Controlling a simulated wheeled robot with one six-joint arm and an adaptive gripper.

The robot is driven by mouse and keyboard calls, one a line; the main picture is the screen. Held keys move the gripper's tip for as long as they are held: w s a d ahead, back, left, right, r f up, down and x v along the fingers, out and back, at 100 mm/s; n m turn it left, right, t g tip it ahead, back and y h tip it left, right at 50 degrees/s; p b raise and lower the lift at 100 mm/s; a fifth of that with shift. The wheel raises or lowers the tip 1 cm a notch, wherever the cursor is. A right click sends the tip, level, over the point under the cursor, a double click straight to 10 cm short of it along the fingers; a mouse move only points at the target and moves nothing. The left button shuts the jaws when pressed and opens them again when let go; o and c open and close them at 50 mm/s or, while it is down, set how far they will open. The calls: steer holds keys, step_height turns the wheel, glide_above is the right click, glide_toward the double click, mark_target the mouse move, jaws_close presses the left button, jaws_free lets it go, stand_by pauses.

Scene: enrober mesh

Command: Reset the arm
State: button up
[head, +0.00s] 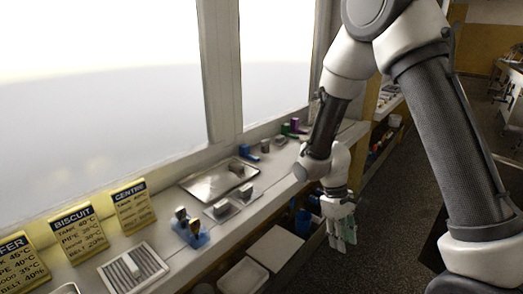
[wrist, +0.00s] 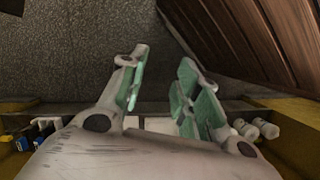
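My arm reaches in from the upper right of the head view, bent at the elbow. My gripper (head: 341,232) hangs fingers down beside the counter, over the dark floor at the counter's right edge. In the wrist view, my gripper (wrist: 157,85) shows two grey fingers with green pads. The fingers are spread apart and nothing is between them. Grey floor shows past the fingertips.
The window counter (head: 160,240) holds a metal tray (head: 220,178), a blue holder (head: 190,232), a slotted plate (head: 133,268) and yellow signs (head: 78,234). White bins (head: 244,277) stand below. Dark floor (head: 350,270) lies open right of the counter. White bottles (wrist: 255,128) show in the wrist view.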

steer(key=s+d+r+m+t, duration=0.2)
steer(key=s+d+r, duration=0.2)
steer(key=r, duration=0.6)
steer(key=s+d+r+m+t+y, duration=0.1)
steer(key=s+d+r+m+t, duration=0.1)
steer(key=r, duration=0.8)
steer(key=s+d+r+m+t+y, duration=0.1)
steer(key=s+d+r+m+t, duration=0.1)
steer(key=s+d+r, duration=0.5)
step_height(320, 180, up, 3)
steer(key=shift+s+r+m+t, duration=0.15)
steer(key=shift+s+m+t, duration=0.25)
steer(key=shift+s+t, duration=0.25)
steer(key=shift+w+d, duration=0.1)
